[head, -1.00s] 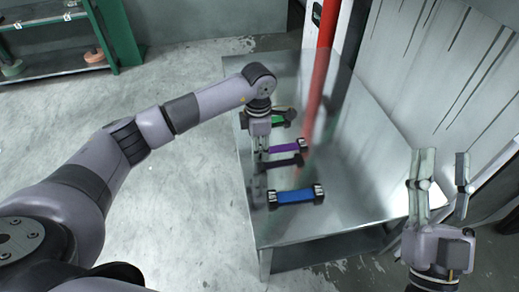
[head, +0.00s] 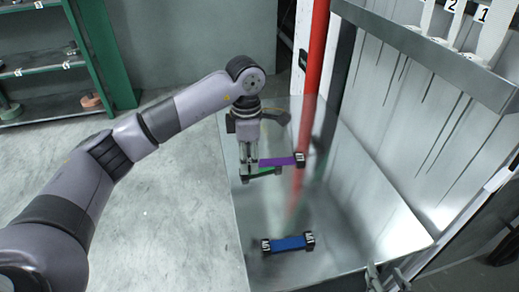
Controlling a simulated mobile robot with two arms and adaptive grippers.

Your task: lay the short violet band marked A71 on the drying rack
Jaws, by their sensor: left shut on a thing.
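My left gripper (head: 250,163) points down over the metal table and is shut on the violet band (head: 276,162). The band reaches out to the right of the fingers, with a dark end piece bearing a pale mark too small to read. It appears raised above the table. A green band (head: 264,171) with dark ends shows just below it in the picture, partly hidden. A blue band (head: 288,243) with dark ends lies nearer. My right gripper (head: 386,279) is cut off by the bottom edge; its visible fingertips are apart. I cannot identify the drying rack for certain.
The metal table (head: 345,225) is bare right of the bands. A red pole (head: 312,60) stands at its far side. A metal rail (head: 430,50) with white numbered uprights crosses the streaked wall panel at upper right. A green shelf (head: 110,60) stands at upper left.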

